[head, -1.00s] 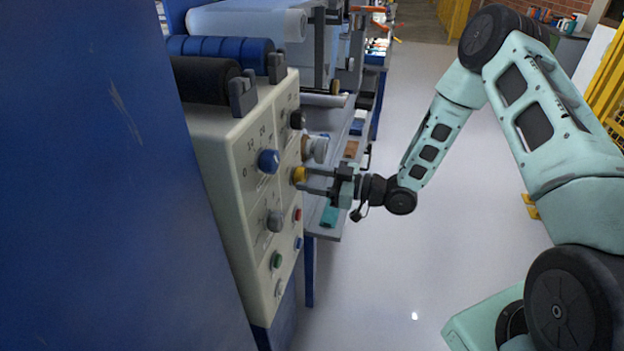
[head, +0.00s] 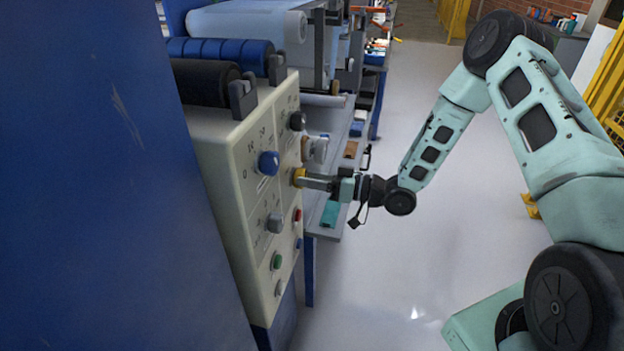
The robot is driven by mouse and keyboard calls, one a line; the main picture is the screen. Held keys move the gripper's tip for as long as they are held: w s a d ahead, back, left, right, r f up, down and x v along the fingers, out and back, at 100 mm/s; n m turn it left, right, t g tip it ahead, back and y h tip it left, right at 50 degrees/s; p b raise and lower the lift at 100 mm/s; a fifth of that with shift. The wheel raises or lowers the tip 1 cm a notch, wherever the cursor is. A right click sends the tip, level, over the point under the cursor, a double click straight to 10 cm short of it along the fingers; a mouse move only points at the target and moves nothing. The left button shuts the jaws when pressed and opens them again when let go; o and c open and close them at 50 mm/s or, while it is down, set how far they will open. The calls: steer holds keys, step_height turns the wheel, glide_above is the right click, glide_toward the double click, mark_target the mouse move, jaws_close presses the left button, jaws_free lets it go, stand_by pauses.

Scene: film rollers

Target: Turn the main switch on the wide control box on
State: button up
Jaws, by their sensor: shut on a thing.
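The wide control box (head: 228,190) is a cream panel on the left with several knobs and buttons on its face. A yellow knob (head: 298,177) sits near the middle of its right part. My gripper (head: 306,180) reaches it from the right and is shut on this knob; the fingers cover part of it. The fingers line up one behind the other in this view. I cannot read which label marks the main switch, nor the knob's exact angle.
A blue knob (head: 268,163), a black knob (head: 297,121) and a grey knob (head: 275,223) stick out near my gripper. Green (head: 277,261) and red (head: 297,215) buttons sit lower. Rollers (head: 220,48) lie above and behind. The floor (head: 400,270) to the right is clear.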

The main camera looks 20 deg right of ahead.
steer(key=shift+f, duration=0.1)
steer(key=o, duration=1)
steer(key=shift+d, duration=0.1)
steer(key=b+v, duration=0.2)
steer(key=v, duration=1.5)
steer(key=shift+s+b, duration=0.2)
steer(key=shift+b, duration=0.15)
steer(key=shift+d, duration=0.1)
